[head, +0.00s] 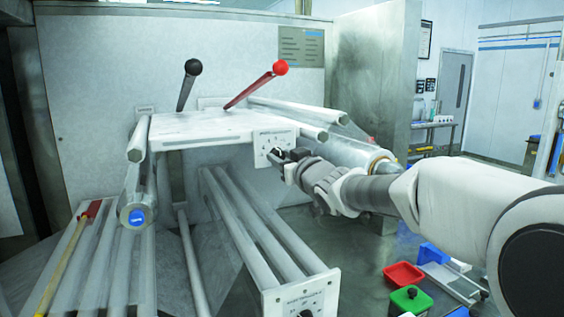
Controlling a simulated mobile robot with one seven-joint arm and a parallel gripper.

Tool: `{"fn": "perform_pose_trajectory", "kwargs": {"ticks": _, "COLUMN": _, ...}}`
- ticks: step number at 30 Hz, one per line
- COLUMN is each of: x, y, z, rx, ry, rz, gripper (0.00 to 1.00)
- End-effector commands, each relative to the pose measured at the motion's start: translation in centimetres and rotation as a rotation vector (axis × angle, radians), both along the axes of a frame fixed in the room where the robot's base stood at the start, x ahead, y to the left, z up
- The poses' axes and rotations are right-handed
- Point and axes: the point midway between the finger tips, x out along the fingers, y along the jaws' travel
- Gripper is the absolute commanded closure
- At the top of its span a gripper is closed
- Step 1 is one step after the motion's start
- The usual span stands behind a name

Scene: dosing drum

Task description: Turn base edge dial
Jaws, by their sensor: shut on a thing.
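In the head view, my gripper (278,156) is at a small white dial plate (262,142) on the right front corner of the upper white platform. Its black jaws are shut on the dial there, and they hide most of the dial. A second dial, a dark knob (304,313) on a white plate (300,287), sits lower down at the near end of the base rails, cut by the bottom edge of the picture. It is apart from my gripper. The plates' lettering is too small to read, so I cannot tell which one is labelled base edge.
A black-knobbed lever (187,88) and a red-knobbed lever (252,89) rise behind the platform (200,128). White rollers and rails (262,228) lie below it.

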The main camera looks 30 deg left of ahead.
Motion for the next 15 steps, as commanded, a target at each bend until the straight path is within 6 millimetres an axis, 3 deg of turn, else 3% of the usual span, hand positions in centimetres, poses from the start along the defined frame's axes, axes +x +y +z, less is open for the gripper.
{"fn": "perform_pose_trajectory", "kwargs": {"ticks": 15, "x": 0.01, "y": -0.04, "z": -0.13, "rx": -0.206, "ry": -0.26, "rz": -0.001, "gripper": 1.0}}
